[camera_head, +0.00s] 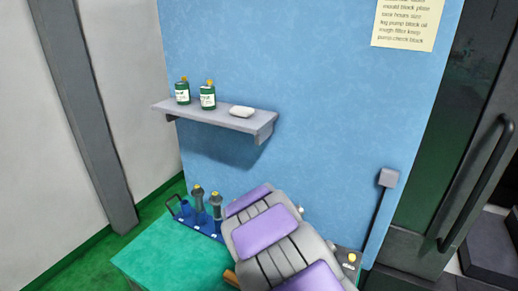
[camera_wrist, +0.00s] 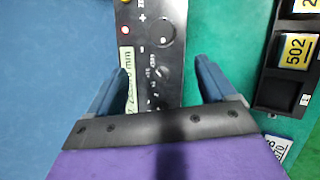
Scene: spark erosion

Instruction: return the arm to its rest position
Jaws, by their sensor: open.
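My arm, grey with purple panels (camera_head: 265,230), rises at the lower middle of the head view, over the teal bench top. My gripper (camera_wrist: 163,62) shows in the wrist view with two blue fingers spread apart and nothing between them. Beyond and below the fingers is a dark control panel (camera_wrist: 158,38) with a red button, dials and a greenish readout. The fingers look clear of it, though the exact gap is hard to judge. The fingers cannot be made out in the head view.
A teal bench (camera_head: 150,258) carries a blue rack (camera_head: 207,228) with grey-topped items left of my arm. A grey wall shelf (camera_head: 215,117) holds two green bottles and a white block. A black holder (camera_wrist: 272,92) with yellow labels sits right of the fingers. A dark door handle (camera_head: 475,185) is right.

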